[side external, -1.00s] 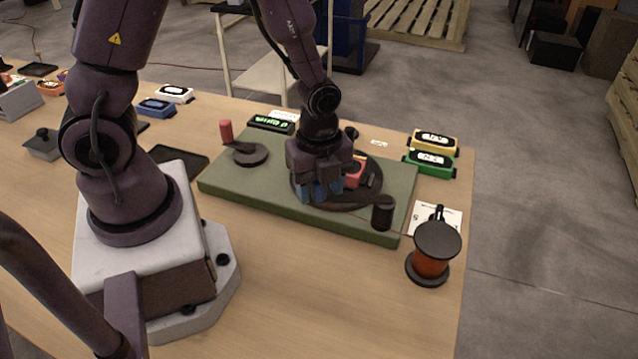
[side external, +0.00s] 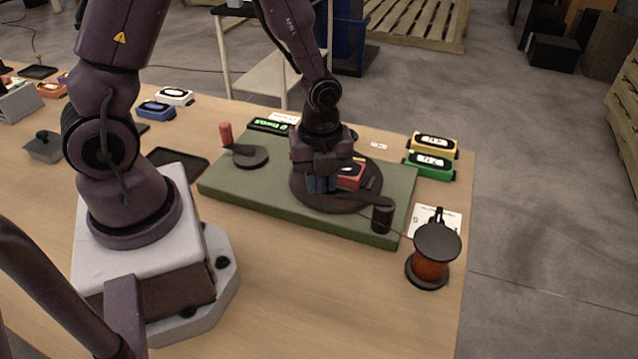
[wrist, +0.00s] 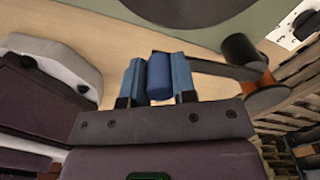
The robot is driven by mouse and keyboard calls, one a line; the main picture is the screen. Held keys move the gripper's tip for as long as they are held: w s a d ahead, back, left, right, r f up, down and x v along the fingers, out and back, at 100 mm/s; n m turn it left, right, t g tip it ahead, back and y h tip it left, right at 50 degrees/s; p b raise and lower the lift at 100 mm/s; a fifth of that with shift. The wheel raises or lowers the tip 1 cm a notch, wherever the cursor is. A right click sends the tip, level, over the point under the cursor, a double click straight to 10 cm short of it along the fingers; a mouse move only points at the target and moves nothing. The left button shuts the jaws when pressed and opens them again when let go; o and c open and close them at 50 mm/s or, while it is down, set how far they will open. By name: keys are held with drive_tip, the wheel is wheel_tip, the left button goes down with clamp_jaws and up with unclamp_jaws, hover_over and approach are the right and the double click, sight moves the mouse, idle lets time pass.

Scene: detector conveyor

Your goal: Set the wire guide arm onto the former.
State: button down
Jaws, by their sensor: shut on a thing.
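The wire guide arm shows as a dark bar (wrist: 215,68) in the wrist view. It runs from the blue knob (wrist: 160,76) toward the black post (wrist: 240,50). My gripper (wrist: 159,78) has its blue fingers closed on this knob. In the side view my gripper (side external: 320,184) is low over the dark round turntable (side external: 318,205), right beside a red block with a pale top (side external: 350,175). This block sits where the former appears to be. The black post (side external: 382,218) stands at the right of the green base. I cannot tell whether the guide arm touches the former.
The green base (side external: 230,190) carries a red-handled crank (side external: 226,134) at left. A copper wire spool (side external: 432,262) stands right of the base, with a thin wire toward the post. Yellow (side external: 433,140) and green (side external: 428,162) detectors stand behind it. Bare table lies in front.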

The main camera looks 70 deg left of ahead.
drive_tip(key=w+a+m, duration=0.1)
drive_tip(key=w+m, duration=0.1)
drive_tip(key=w+a+m, duration=0.2)
drive_tip(key=m, duration=0.1)
drive_tip(key=shift+w+a, duration=0.2)
drive_tip(key=shift+a, duration=0.05)
drive_tip(key=shift+w+a+m, duration=0.25)
drive_tip(key=shift+w+m, duration=0.6)
drive_tip(key=shift+m, duration=0.15)
drive_tip(key=shift+w+a+m, duration=0.2)
drive_tip(key=shift+w+m, duration=0.65)
drive_tip(key=shift+m, duration=0.15)
drive_tip(key=shift+w, duration=0.1)
drive_tip(key=c, duration=0.9)
unclamp_jaws()
wheel_tip(320, 180, up, 13)
drive_tip(key=shift+r, duration=0.1)
